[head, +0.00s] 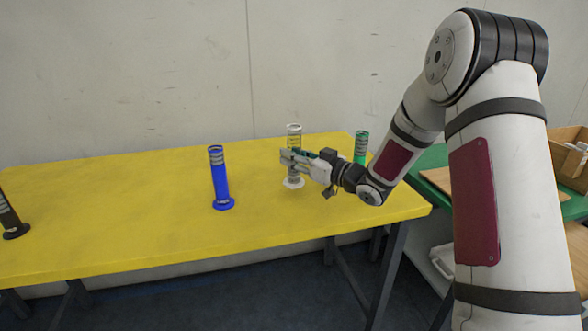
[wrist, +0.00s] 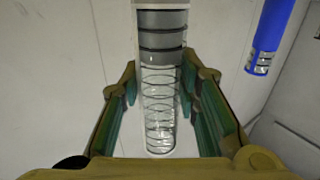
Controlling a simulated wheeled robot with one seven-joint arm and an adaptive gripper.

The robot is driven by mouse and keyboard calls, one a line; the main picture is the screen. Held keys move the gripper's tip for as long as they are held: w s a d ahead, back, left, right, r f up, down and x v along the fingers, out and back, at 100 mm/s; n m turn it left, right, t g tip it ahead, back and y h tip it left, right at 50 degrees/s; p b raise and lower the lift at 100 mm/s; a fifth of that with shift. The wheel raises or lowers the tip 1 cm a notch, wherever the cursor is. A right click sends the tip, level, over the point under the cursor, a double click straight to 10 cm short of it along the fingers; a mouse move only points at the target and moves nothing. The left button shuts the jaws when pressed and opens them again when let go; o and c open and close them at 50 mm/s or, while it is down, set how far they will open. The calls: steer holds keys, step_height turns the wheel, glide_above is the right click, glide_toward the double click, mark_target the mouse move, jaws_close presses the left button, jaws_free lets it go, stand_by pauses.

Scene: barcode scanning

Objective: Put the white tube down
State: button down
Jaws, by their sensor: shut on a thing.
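The white tube (head: 294,136) is a clear, ringed cylinder with a white round base (head: 293,183), and it stands upright at the right part of the yellow table (head: 120,195). My gripper (head: 290,160) is around its middle and shut on it, reaching in from the right. In the wrist view the tube (wrist: 160,105) runs between the two fingers (wrist: 160,100), with grey bands near the top of the picture. The base looks to be at table height, but I cannot tell whether it touches the table.
A blue tube (head: 219,178) stands left of the white one; it also shows in the wrist view (wrist: 270,35). A green tube (head: 361,146) stands behind my wrist at right. A dark tube (head: 10,217) stands at far left. The table between blue and dark tubes is clear.

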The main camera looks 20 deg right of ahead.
steer(key=shift+w+f+b, duration=0.15)
steer(key=shift+f+b, duration=0.35)
steer(key=shift+f, duration=1.15)
steer(key=shift+f, duration=0.2)
steer(key=c, duration=1.2)
jaws_free()
